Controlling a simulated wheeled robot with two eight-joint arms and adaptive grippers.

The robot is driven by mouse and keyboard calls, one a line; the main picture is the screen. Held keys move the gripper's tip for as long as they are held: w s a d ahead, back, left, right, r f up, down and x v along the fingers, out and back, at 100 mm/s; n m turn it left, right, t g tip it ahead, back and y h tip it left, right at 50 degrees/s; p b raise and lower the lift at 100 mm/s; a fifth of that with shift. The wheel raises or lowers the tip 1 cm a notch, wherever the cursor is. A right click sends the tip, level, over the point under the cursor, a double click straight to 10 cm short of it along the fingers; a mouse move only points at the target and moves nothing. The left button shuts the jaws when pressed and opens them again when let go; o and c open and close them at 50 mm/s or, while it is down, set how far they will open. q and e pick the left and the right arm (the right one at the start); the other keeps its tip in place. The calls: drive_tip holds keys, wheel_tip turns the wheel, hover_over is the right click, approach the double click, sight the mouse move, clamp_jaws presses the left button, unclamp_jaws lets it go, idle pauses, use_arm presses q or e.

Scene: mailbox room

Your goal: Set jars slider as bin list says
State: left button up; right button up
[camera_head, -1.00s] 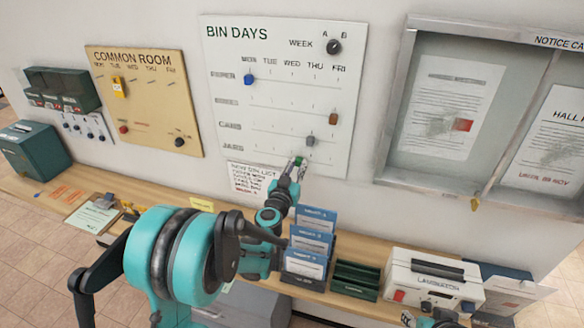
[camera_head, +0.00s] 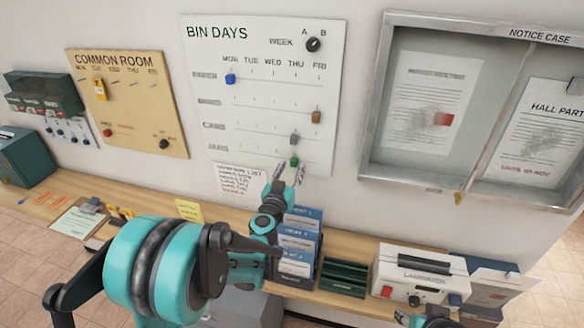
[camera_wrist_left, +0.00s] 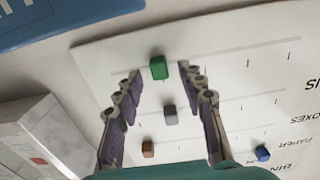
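The green jars slider (camera_head: 294,162) sits on the bottom row of the white Bin Days board (camera_head: 208,102), roughly below THU. My left gripper (camera_head: 289,173) is just below and in front of it. In the left wrist view the gripper (camera_wrist_left: 159,73) is open, with the green slider (camera_wrist_left: 158,67) between the fingertips and gaps on both sides. The blue paper slider (camera_head: 230,79) is at MON, the brown slider (camera_head: 316,117) at FRI, the grey cans slider (camera_head: 295,139) near THU. The bin list note (camera_head: 240,180) hangs below the board; its text is too small to read.
The week knob (camera_head: 313,44) is at the board's top right. The Common Room board (camera_head: 125,105) is left, the notice case (camera_head: 373,130) right. On the shelf below stand blue card holders (camera_head: 298,240), a green tray (camera_head: 345,277) and a laminator (camera_head: 420,272).

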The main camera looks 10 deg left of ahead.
use_arm(q)
drive_tip(key=s, duration=1)
drive_tip(key=shift+s+a, duration=0.15)
drive_tip(key=shift+s, duration=0.15)
drive_tip(key=s+d+f+m+g+h+b, duration=0.35)
drive_tip(key=s+d+f+g, duration=0.2)
drive_tip(key=s+d, duration=0.4)
drive_tip(key=s+a+f+n+g+y+b, duration=0.1)
drive_tip(key=s+a+f+n+g+y, duration=0.1)
drive_tip(key=s+a+f, duration=0.2)
drive_tip(key=s+a+f+n+g+y+b, duration=0.2)
drive_tip(key=s+a+f+g, duration=0.1)
drive_tip(key=s, duration=0.7)
drive_tip(key=shift+s+a+f, duration=0.4)
drive_tip(key=shift+a+f, duration=0.3)
drive_tip(key=shift+a, duration=0.5)
idle(1.2)
